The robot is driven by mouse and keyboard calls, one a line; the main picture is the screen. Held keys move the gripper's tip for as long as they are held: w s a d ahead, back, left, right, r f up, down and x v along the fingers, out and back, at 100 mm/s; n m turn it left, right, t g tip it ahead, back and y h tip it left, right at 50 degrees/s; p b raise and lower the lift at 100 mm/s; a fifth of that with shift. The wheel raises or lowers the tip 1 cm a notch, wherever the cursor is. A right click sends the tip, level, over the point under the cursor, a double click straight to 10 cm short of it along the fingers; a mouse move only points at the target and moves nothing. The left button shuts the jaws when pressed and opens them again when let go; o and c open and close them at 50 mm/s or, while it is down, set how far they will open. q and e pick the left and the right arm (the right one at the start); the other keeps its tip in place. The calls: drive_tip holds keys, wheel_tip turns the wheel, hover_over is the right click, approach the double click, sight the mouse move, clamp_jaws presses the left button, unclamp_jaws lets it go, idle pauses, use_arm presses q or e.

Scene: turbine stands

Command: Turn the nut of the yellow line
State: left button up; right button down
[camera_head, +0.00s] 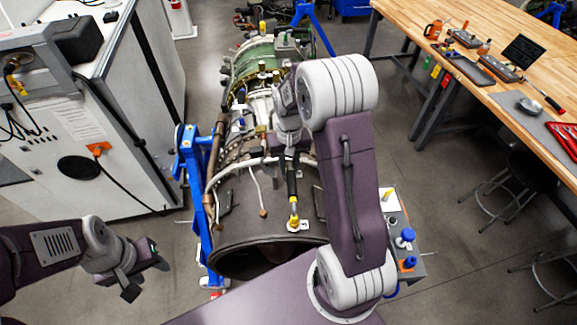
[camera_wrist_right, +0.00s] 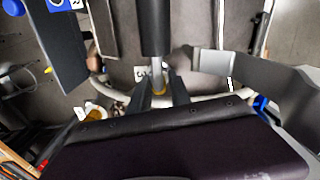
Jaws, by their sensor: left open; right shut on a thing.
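A yellow fitting (camera_head: 294,221) with a white label beside it sits on the turbine's near casing in the head view. A dark upright rod (camera_head: 291,183) with a yellow lower part stands at this fitting; I cannot tell whether they are joined. My right gripper (camera_head: 291,152) is above, shut on the rod's upper part. In the right wrist view the jaws (camera_wrist_right: 160,95) close around a narrow grey-yellow section, and a thick black part (camera_wrist_right: 155,28) extends beyond them. The nut itself is too small to make out. My left gripper (camera_head: 147,277) is open and empty, left of the turbine.
The turbine (camera_head: 228,190) rests on a blue stand (camera_head: 192,170). A grey box with blue knobs (camera_head: 405,237) stands right of it. A white cabinet (camera_head: 80,110) is at left, and a wooden workbench (camera_head: 500,85) with tools is at right. Pale pipes cross the casing.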

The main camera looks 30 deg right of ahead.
drive_tip(key=shift+m, duration=0.3)
drive_tip(key=shift+w+r, duration=0.1)
drive_tip(key=c, duration=1.2)
unclamp_jaws()
wheel_tip(320, 180, up, 9)
drive_tip(key=b, duration=0.3)
drive_tip(key=shift+f, duration=0.2)
drive_tip(key=shift+r, duration=0.25)
